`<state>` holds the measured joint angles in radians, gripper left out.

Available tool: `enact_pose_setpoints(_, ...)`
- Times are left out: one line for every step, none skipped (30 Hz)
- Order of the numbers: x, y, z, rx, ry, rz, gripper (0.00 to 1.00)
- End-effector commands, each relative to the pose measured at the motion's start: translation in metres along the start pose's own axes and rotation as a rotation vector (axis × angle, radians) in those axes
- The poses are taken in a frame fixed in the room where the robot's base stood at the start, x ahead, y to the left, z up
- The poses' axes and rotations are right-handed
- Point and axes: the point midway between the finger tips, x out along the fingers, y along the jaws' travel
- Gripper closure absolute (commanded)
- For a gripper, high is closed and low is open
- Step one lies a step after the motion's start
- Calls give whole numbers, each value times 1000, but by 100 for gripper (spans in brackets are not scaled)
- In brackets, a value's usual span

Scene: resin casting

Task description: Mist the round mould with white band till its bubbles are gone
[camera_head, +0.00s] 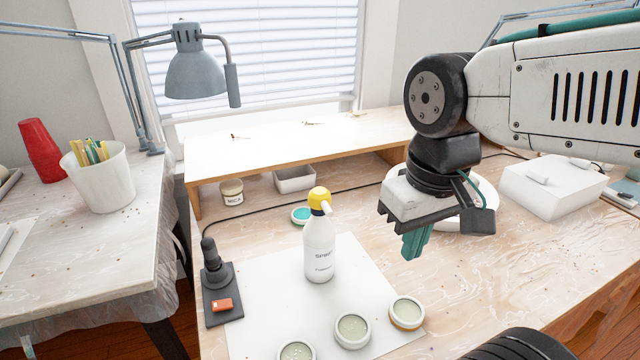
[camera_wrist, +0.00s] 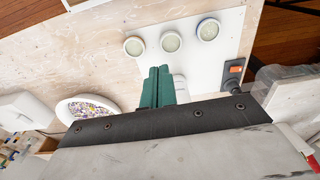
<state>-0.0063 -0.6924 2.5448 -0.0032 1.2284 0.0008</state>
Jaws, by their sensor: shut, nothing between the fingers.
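Three round moulds stand on the white sheet. The middle one (camera_head: 352,331) looks white-banded, and it also shows in the wrist view (camera_wrist: 171,42). Its pale fill looks speckled; I cannot count the bubbles. The right mould (camera_head: 406,313) has an amber band. The left mould (camera_head: 296,352) is cut by the frame edge; its band looks blue in the wrist view (camera_wrist: 208,29). A white spray bottle (camera_head: 319,255) with a yellow head stands upright on the sheet. My gripper (camera_head: 412,248), with teal fingers, is shut and empty, above the table right of the bottle.
A black stand (camera_head: 217,280) with an orange switch is at the sheet's left edge. A raised wooden shelf (camera_head: 290,140) spans the back, with a labelled jar (camera_head: 232,192) and white tray (camera_head: 295,179) under it.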

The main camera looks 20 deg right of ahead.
Motion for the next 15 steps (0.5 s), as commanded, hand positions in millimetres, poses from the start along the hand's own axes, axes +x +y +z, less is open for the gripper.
enact_pose_setpoints(0, -1, -9, -4, -18, 0, 100)
enact_pose_setpoints(-2, -1, -15, -5, -26, 0, 100)
enact_pose_setpoints(-4, -2, -23, -3, -37, 0, 100)
enact_pose_setpoints(-6, -2, -30, 6, -43, 0, 100)
enact_pose_setpoints(-8, -3, -38, 17, -50, 0, 100)
enact_pose_setpoints(-11, -3, -48, 40, -58, 1, 100)
enact_pose_setpoints(-13, -4, -56, 62, -63, 2, 100)
enact_pose_setpoints(-15, -4, -63, 86, -69, 3, 100)
enact_pose_setpoints(-18, -5, -74, 122, -76, 4, 100)
enact_pose_setpoints(-20, -6, -83, 151, -79, 6, 100)
enact_pose_setpoints(-22, -6, -91, 184, -83, 7, 100)
enact_pose_setpoints(-24, -7, -103, 229, -88, 10, 100)
enact_pose_setpoints(-26, -8, -112, 264, -92, 12, 100)
enact_pose_setpoints(-27, -9, -121, 303, -95, 14, 100)
enact_pose_setpoints(-30, -10, -133, 357, -99, 18, 100)
